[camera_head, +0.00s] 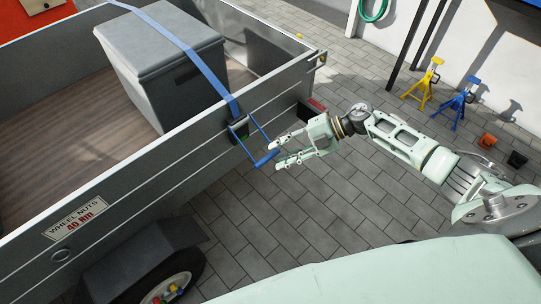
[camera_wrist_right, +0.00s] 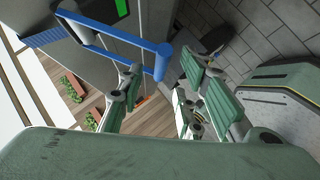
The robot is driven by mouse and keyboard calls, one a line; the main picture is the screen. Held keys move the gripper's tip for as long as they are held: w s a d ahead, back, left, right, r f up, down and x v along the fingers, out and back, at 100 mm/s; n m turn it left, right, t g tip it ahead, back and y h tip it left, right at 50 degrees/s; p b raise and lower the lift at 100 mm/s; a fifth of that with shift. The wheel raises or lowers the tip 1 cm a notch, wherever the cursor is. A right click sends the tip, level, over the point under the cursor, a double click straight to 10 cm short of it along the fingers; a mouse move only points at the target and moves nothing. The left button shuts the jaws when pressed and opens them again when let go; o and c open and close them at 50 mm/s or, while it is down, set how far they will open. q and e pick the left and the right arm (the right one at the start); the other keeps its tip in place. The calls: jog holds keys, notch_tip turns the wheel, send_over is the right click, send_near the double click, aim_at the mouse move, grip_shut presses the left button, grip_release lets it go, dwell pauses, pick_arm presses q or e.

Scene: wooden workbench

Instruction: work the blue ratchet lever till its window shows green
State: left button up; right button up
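The blue ratchet lever (camera_head: 266,158) hangs out from the ratchet (camera_head: 239,128) on the trailer's side wall, its crossbar at the outer end. The lever (camera_wrist_right: 160,62) also shows in the right wrist view as a blue frame. The ratchet's window (camera_wrist_right: 122,8) shows green at the top of that view; a small green patch shows on the ratchet in the head view. My right gripper (camera_head: 277,155) is open, its fingertips close to the lever's crossbar. In the wrist view the crossbar lies between and just beyond the spread fingers; I cannot tell whether they touch. My left gripper is not in view.
A blue strap (camera_head: 190,53) runs from the ratchet over a grey box (camera_head: 163,58) in the trailer (camera_head: 125,165). Yellow (camera_head: 425,84) and blue (camera_head: 456,102) stands are by the wall at the right. Paved floor (camera_head: 320,210) beside the trailer is clear.

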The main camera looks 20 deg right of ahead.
jog(key=v, duration=0.7)
dwell(0.6)
